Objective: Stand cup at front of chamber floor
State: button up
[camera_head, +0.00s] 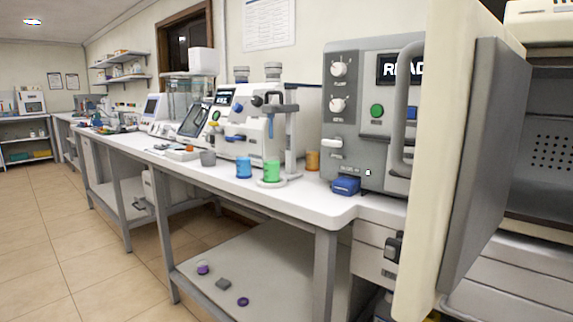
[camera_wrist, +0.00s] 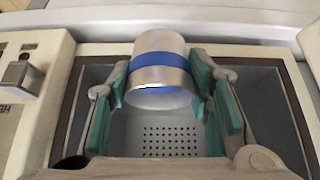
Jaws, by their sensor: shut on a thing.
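A silver metal cup with a blue band (camera_wrist: 160,72) is held between the teal-padded fingers of my gripper (camera_wrist: 165,95) in the wrist view. The gripper is shut on its sides. Behind the cup is the open chamber, and its perforated inner wall (camera_wrist: 172,140) shows below the cup. I cannot tell whether the cup touches the chamber floor. In the head view the open chamber (camera_head: 548,150) is at the right edge, partly hidden by its door; the cup and my gripper do not show there.
The chamber door (camera_head: 455,150) stands open, a tall obstacle left of the opening. The white bench (camera_head: 215,175) beyond it carries a blue beaker (camera_head: 244,167), a green beaker (camera_head: 272,171) and several instruments. A dark blue object (camera_head: 346,186) sits at the bench's near end.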

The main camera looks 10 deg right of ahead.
jog(key=w+d, duration=0.2)
jog(key=d, duration=0.1)
jog(key=w+d+b, duration=0.1)
jog(key=w+d, duration=0.2)
jog(key=shift+w, duration=0.1)
jog(key=w+d, duration=0.2)
jog(key=d, duration=0.1)
jog(key=shift+w, duration=0.25)
jog(key=shift+f+b, duration=0.15)
jog(key=shift+b, duration=0.4)
jog(key=o, duration=1.3)
jog(key=shift+f, duration=0.1)
jog(key=shift+c, duration=0.2)
